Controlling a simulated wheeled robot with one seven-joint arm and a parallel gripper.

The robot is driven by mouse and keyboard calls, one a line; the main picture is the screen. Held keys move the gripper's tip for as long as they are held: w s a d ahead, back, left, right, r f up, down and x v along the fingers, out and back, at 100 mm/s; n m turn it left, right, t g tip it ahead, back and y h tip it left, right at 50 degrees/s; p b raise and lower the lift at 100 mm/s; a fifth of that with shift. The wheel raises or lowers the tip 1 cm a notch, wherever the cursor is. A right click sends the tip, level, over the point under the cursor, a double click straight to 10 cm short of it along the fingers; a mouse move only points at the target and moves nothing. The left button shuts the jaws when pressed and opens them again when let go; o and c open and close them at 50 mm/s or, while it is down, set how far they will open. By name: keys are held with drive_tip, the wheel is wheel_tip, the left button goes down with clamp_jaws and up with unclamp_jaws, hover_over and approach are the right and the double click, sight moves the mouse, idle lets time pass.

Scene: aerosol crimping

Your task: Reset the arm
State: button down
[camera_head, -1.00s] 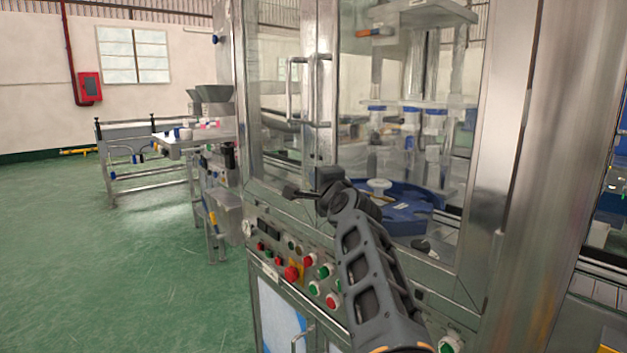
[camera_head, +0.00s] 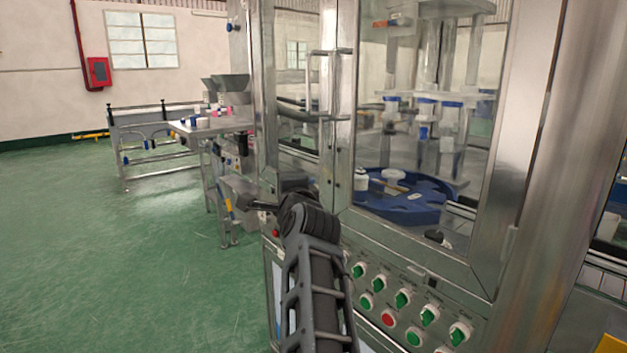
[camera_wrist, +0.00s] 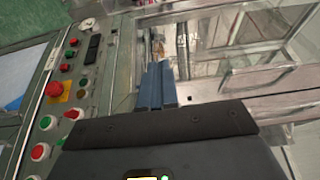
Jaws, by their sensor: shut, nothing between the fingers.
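My arm reaches up from the bottom of the head view, in front of the crimping machine (camera_head: 478,275). My gripper (camera_head: 250,203) points left beside the machine's front edge, near the control panel. In the wrist view my gripper (camera_wrist: 158,72) shows its two blue-grey fingers together, with nothing between them. The fingers are over the machine's metal ledge, beside the glass doors. I cannot tell the exact gap to the metal.
A control panel has green and red buttons (camera_head: 388,319) and a red emergency stop (camera_wrist: 54,89). A door handle (camera_head: 312,80) sticks out. Inside is a blue rotary table (camera_head: 400,208). A side table (camera_head: 215,125) stands back left. Green floor (camera_head: 100,260) is clear at left.

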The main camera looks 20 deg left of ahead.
drive_tip(key=s+d+f+n+t+h, duration=0.1)
drive_tip(key=s+d+f+n+h, duration=0.2)
drive_tip(key=d+f, duration=1.6)
drive_tip(key=s+d+f+n+h, duration=0.2)
drive_tip(key=s+d+f, duration=0.3)
drive_tip(key=s+d, duration=0.4)
drive_tip(key=s+d+f+n+h, duration=0.1)
drive_tip(key=s+d+f+h, duration=0.1)
drive_tip(key=s+d+f, duration=0.65)
drive_tip(key=s+d+r+n+h, duration=0.1)
drive_tip(key=s+d, duration=0.5)
drive_tip(key=s, duration=0.3)
drive_tip(key=s+d+r+n, duration=0.2)
drive_tip(key=s+d, duration=0.5)
drive_tip(key=s, duration=0.3)
drive_tip(key=s+r+n+h, duration=0.1)
drive_tip(key=s+r, duration=0.5)
drive_tip(key=s, duration=0.3)
drive_tip(key=s+r+h, duration=0.1)
drive_tip(key=s+r, duration=0.4)
drive_tip(key=s, duration=0.5)
drive_tip(key=shift+d+r+n+g+h, duration=0.3)
drive_tip(key=shift+d+r+n+g, duration=0.05)
drive_tip(key=shift+r+n+g, duration=0.05)
